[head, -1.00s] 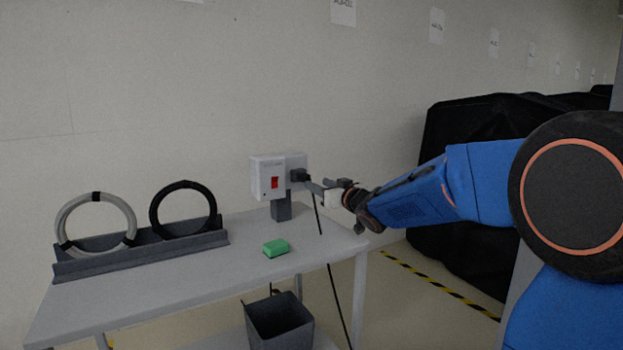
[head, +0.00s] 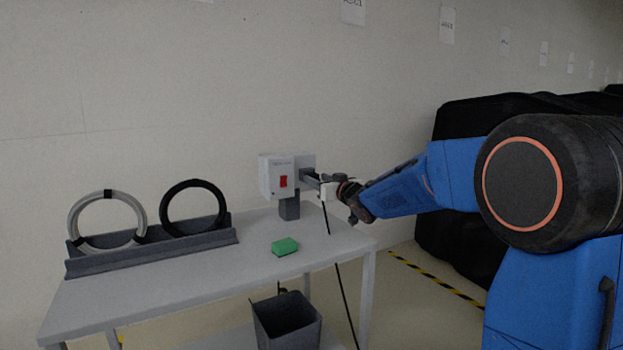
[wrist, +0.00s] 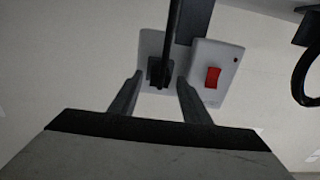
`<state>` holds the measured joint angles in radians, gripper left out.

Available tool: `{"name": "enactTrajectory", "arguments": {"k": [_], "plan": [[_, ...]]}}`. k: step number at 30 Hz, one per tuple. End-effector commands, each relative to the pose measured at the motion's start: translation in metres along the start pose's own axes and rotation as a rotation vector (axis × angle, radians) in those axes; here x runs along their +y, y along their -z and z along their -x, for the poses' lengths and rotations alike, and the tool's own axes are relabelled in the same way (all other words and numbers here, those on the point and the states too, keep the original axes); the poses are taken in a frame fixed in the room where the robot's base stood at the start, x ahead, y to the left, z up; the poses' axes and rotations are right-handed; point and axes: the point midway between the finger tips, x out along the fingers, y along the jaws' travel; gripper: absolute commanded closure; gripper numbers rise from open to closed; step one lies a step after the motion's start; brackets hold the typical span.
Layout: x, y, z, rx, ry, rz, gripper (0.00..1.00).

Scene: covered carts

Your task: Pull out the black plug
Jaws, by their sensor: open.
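The black plug (wrist: 158,73) sits in the plate on the side of the white socket box, and its cable runs up out of the wrist view. The socket box (head: 279,177) has a red switch (head: 283,181) and stands on a grey post on the table. My gripper (wrist: 154,88) is open, with one finger on each side of the plug and gaps showing between fingers and plug. In the head view my gripper (head: 317,180) reaches the box from the right and largely hides the plug. The black cable (head: 340,285) hangs past the table edge.
A green block (head: 285,246) lies on the grey table (head: 190,277). A grey ring (head: 75,222) and a black ring (head: 165,212) stand in a rack at the left. A dark bin (head: 289,335) is below. Black covered carts stand behind my arm.

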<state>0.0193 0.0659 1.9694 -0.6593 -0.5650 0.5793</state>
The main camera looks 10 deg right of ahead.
Motion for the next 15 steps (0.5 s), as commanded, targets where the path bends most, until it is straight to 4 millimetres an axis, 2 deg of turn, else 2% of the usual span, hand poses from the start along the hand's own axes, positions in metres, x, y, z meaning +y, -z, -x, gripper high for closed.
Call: {"name": "enactTrajectory", "arguments": {"k": [6,15], "plan": [[0.001,-0.001,-0.019,-0.001,-0.001,-0.001,0.57],[0.0,0.0,-0.027,0.0,-0.001,0.0,0.57]]}}
